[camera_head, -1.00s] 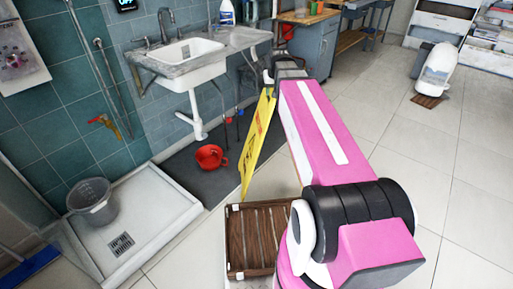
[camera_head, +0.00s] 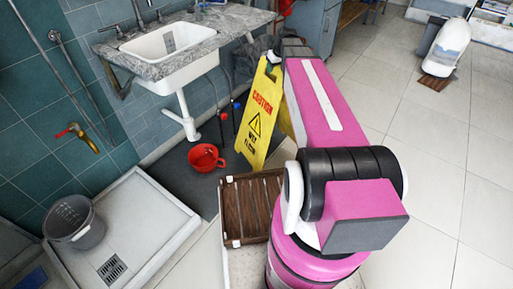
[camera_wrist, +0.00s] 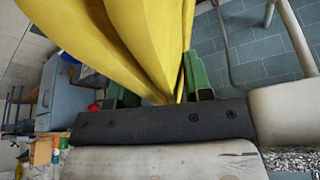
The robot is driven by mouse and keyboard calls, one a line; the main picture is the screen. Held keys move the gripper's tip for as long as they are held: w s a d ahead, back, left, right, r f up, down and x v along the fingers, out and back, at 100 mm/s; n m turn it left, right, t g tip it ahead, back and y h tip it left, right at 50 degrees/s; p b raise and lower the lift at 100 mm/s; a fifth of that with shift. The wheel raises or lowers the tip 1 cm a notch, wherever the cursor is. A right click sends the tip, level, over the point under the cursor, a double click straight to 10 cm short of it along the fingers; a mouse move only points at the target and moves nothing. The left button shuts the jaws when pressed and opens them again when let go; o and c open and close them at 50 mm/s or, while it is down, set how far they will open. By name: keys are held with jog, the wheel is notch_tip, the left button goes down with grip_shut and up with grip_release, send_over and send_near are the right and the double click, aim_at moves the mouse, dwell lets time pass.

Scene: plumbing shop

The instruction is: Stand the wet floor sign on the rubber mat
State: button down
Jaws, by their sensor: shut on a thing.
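The yellow wet floor sign (camera_head: 258,115) hangs nearly upright left of my arm, its printed CAUTION face toward the head camera. Its lower edge shows in front of the rubber mat's right side; I cannot tell whether it touches the floor. The dark grey rubber mat (camera_head: 178,170) lies under the sink. My gripper (camera_wrist: 158,92) is shut on the sign; its green fingers sit on both sides of the yellow panels (camera_wrist: 130,45) in the wrist view.
A wooden slatted tray (camera_head: 232,212) lies nearer. A grey bucket (camera_head: 74,220) stands in the shower tray (camera_head: 150,225). Open tiled floor lies right.

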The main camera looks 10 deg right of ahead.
jog(key=w+d+f+n+g+y, duration=0.1)
jog(key=w+d+f+n, duration=0.1)
jog(key=d+f, duration=0.15)
jog(key=w+d+f+n+y, duration=0.1)
jog(key=w+d+f+n, duration=0.1)
jog(key=d+f+n, duration=0.15)
jog(key=w+a+f, duration=0.4)
jog(key=w+a, duration=0.7)
jog(key=a, duration=0.2)
jog(key=shift+w+f+m, duration=0.2)
jog(key=shift+w+m, duration=0.15)
jog(key=shift+m, duration=0.1)
jog(key=c, duration=0.5)
grip_release()
jog(key=shift+h, duration=0.3)
jog(key=shift+d, duration=0.1)
